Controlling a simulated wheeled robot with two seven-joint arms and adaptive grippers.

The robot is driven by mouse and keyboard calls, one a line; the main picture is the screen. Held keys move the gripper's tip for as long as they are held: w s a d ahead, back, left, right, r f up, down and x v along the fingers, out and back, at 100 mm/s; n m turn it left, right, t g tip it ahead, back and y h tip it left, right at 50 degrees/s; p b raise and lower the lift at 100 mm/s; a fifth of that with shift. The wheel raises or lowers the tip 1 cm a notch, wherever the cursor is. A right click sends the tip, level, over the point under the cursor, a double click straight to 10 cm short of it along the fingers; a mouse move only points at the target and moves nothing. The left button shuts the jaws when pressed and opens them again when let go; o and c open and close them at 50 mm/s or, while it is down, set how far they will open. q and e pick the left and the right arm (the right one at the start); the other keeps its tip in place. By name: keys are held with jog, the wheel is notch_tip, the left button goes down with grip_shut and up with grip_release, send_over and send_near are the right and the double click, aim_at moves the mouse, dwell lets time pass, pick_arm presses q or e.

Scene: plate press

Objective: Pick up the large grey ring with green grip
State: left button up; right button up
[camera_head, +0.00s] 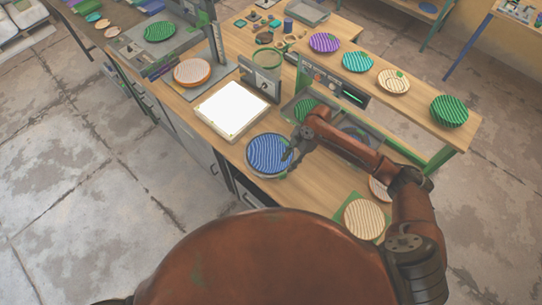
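A blue striped round plate (265,152) lies near the front edge of the wooden table, with a thin grey ring (250,166) visible around its edge. A small green part, which looks like a grip, shows at the ring's lower right, close to my gripper. My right gripper (290,155) reaches in from the right and is over the right edge of the plate and ring. Its fingers are small and dark here. I cannot tell whether they are open, shut, or touching the ring. My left gripper is not in view.
A bright white light panel (232,110) lies behind the blue plate. A beige striped plate (364,219) lies at the front right. A raised shelf (415,107) at the right holds several striped plates. A press stand (217,45) stands at the back left.

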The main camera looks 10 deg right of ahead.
aim_at(283, 173)
jog(key=x, duration=0.2)
jog(key=p+x, duration=0.1)
jog(key=x, duration=0.1)
jog(key=p+x, duration=0.1)
jog(key=x, duration=0.1)
jog(key=shift+s+d+f, duration=0.1)
jog(key=shift+s+d, duration=0.15)
jog(key=shift+d, duration=0.05)
jog(key=shift+s+a+f, duration=0.1)
jog(key=shift+a+f, duration=0.05)
jog(key=shift+f, duration=0.1)
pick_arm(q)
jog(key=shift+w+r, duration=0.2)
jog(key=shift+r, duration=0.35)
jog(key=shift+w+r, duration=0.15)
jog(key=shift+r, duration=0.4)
pick_arm(e)
jog(key=shift+f, duration=0.2)
jog(key=shift+c, duration=0.5)
grip_shut()
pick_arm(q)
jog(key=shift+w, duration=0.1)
